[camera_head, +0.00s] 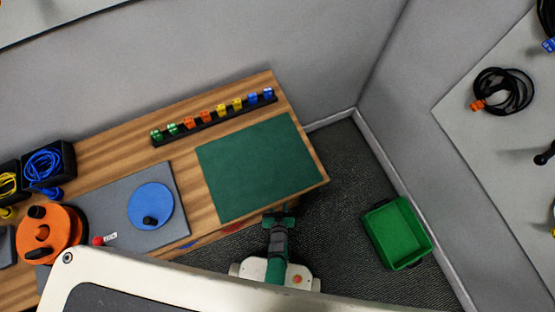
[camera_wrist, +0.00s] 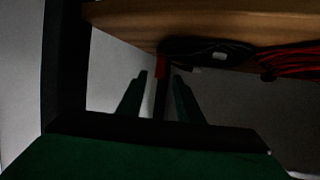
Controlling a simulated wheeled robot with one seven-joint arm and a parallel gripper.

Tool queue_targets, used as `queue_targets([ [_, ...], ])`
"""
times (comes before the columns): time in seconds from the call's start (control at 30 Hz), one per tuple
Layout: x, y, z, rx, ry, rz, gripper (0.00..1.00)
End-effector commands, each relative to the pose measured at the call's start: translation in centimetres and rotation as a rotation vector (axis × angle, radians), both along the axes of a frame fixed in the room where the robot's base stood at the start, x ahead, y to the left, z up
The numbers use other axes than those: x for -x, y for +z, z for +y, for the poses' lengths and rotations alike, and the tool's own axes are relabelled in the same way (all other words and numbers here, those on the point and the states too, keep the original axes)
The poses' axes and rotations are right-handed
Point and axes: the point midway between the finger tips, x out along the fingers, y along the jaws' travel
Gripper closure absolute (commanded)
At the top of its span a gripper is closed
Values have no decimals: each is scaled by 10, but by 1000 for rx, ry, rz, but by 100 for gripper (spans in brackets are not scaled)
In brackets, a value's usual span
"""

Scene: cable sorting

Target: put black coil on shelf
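In the head view a black coil (camera_head: 503,92) with an orange plug lies on the pale grey surface at the far right, far from my gripper (camera_head: 280,212). My gripper is low by the front edge of the wooden table. In the wrist view its two green fingers (camera_wrist: 159,78) stand apart. A thin dark strip with a red end (camera_wrist: 160,68) shows between them, with small gaps on both sides; I see no clear grip. Behind it a dark cable-like loop (camera_wrist: 205,48) lies against the table edge. I cannot tell which surface is the shelf.
The wooden table (camera_head: 263,92) bears a green mat (camera_head: 258,165), a connector rack (camera_head: 215,117), a grey plate with a blue disc (camera_head: 150,205), and an orange spool (camera_head: 42,240). A green bin (camera_head: 400,232) stands on the floor. Red cable (camera_wrist: 292,62) shows at the table edge.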

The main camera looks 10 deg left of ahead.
Motion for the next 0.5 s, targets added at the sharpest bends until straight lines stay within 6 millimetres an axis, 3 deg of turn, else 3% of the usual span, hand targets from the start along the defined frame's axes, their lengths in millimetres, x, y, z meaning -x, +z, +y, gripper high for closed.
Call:
queue_targets([
  [0.2,34,12,-7,0,0,1,67],
  [0.5,56,24,-12,2,-4,-2,67],
])
